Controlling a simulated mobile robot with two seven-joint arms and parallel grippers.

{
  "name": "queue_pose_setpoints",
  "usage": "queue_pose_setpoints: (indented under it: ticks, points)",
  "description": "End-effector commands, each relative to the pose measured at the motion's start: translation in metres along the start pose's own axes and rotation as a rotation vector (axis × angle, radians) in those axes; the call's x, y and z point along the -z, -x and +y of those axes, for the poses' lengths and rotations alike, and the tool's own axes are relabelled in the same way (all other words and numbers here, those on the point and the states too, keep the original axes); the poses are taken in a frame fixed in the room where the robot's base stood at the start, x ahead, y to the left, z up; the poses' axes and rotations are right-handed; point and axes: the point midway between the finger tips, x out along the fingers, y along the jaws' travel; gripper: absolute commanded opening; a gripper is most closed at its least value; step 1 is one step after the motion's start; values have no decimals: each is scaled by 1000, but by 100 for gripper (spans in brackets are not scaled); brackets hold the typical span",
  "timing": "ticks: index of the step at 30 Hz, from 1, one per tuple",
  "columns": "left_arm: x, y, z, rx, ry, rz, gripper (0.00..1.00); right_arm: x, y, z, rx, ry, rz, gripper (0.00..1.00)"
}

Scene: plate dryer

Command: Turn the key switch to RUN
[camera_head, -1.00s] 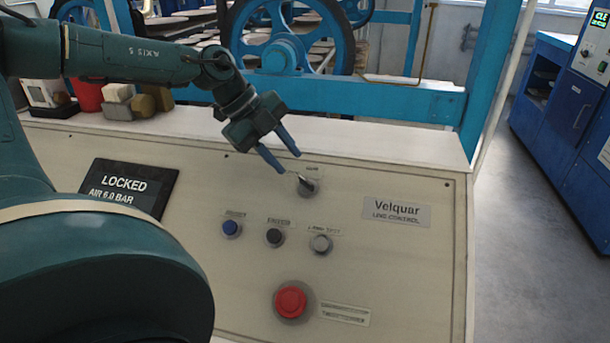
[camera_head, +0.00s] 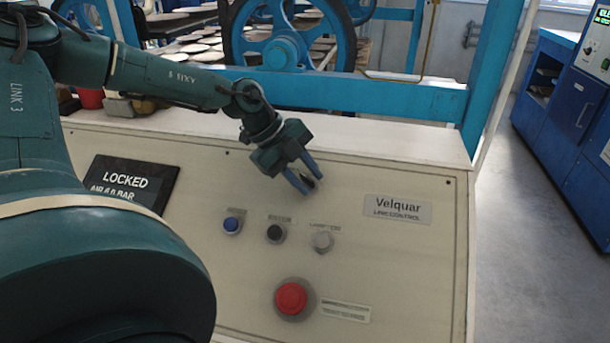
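The key switch (camera_head: 309,184) sits near the top middle of the pale control panel (camera_head: 400,270), and its label is hidden behind my gripper. My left gripper (camera_head: 311,184) is at the switch, with its two blue fingers spread on either side of the dark key. A gap shows between the fingers; whether either one touches the key I cannot tell. The display (camera_head: 128,183) at the panel's left reads LOCKED and AIR 6.0 BAR. My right gripper is not in view.
Below the switch are a blue button (camera_head: 231,225), a black button (camera_head: 275,233) and a pale button (camera_head: 322,241). A red mushroom button (camera_head: 291,299) is lower down. A blue frame with a wheel (camera_head: 285,45) stands behind the panel.

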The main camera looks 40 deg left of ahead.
Motion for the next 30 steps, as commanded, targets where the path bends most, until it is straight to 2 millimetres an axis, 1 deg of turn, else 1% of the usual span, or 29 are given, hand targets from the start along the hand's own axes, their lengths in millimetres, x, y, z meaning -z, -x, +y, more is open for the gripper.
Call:
queue_pose_setpoints:
  ticks: [1,2,10,23,30]
  points:
    - [0,0,0,0,0,0,25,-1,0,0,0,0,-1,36]
    - [0,0,0,0,0,0,23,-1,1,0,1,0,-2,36]
    - [0,0,0,-1,0,0,1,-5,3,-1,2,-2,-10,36]
    - [-1,-1,0,-16,-18,-1,0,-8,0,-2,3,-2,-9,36]
    - [-2,-4,1,-90,-110,-2,0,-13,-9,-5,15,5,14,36]
